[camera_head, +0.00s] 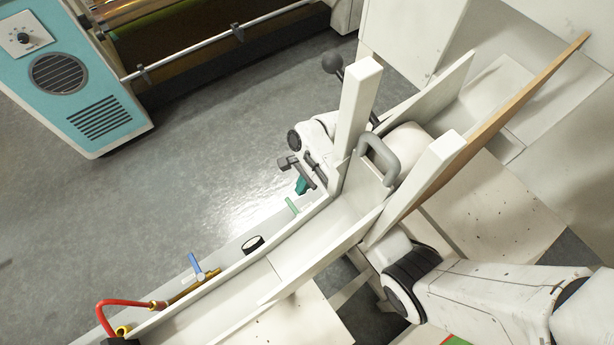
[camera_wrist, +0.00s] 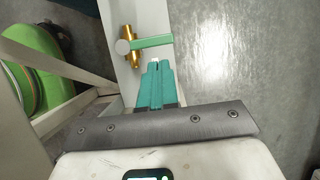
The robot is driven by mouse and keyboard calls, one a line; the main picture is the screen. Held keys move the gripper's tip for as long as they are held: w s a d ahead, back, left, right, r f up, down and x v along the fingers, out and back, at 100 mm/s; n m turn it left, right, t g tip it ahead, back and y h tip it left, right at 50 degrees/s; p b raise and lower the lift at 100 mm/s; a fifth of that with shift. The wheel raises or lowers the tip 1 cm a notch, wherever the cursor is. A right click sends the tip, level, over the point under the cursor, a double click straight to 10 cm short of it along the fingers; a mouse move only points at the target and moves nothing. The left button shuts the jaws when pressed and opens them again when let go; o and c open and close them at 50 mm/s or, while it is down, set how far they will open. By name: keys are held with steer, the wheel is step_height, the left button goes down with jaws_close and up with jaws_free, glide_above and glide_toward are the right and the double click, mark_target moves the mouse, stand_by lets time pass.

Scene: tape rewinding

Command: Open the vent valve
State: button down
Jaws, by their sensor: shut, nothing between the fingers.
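A valve with a green lever (camera_wrist: 153,41) and a brass body (camera_wrist: 128,60) sits on the pale panel in the wrist view. The lever points to the right from a round light hub. It also shows small in the head view (camera_head: 292,205). My gripper (camera_wrist: 155,66) has its teal fingers together with nothing between them. The fingertips are just below the lever in the wrist view; I cannot tell whether they touch it. In the head view my gripper (camera_head: 301,187) is just above and right of the lever. Which valve is the vent valve is not marked.
A blue-levered valve (camera_head: 195,264) with brass pipe, a round gauge (camera_head: 252,244) and a red hose (camera_head: 120,306) lie along the same white panel, lower left. White uprights (camera_head: 355,110) and a grey handle (camera_head: 380,160) stand close by my arm. The grey floor (camera_head: 170,190) to the left is clear.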

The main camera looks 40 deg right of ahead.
mark_target(294, 209)
steer(key=shift+x, duration=1.75)
steer(key=shift+w+a+n+g, duration=0.25)
steer(key=shift+a+n+g, duration=0.2)
steer(key=shift+n, duration=0.65)
